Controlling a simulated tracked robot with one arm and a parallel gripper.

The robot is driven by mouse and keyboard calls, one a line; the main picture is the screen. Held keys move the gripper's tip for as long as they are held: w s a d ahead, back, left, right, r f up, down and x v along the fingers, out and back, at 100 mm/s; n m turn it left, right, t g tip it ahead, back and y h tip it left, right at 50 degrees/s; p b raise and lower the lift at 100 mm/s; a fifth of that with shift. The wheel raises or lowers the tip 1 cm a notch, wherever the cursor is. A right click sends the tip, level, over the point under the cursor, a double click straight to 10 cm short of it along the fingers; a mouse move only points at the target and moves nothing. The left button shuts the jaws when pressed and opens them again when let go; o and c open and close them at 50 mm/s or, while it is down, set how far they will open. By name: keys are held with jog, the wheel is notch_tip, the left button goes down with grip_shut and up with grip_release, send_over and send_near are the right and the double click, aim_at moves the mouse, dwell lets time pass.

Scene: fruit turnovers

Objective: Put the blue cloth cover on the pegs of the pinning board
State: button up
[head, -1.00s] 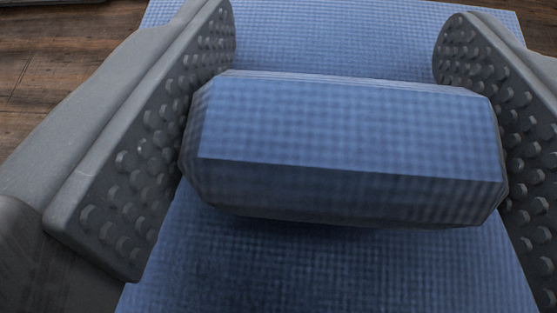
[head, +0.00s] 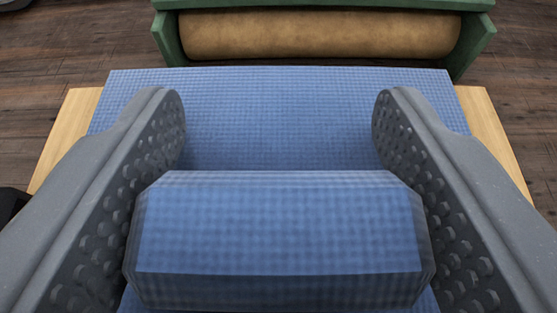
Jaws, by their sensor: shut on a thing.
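The blue cloth cover (head: 275,110) is a flat checked sheet with a raised blue block-like grip (head: 275,222) on top. My gripper (head: 278,120) is shut on this grip, with one studded finger at each side of it. A light wooden board (head: 497,130) lies below the cover and shows at its left and right edges. It may be the pinning board, but no pegs are visible, as the cover hides most of it. I cannot tell whether the cover rests on the board or hangs above it.
A green frame (head: 477,50) holding a tan padded roll (head: 320,34) stands just beyond the cover's far edge. A dark object (head: 10,205) shows at the left edge.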

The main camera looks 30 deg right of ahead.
jog(key=shift+f, duration=0.1)
jog(key=o, duration=1)
jog(key=shift+r, duration=0.2)
jog(key=shift+v, duration=6.05)
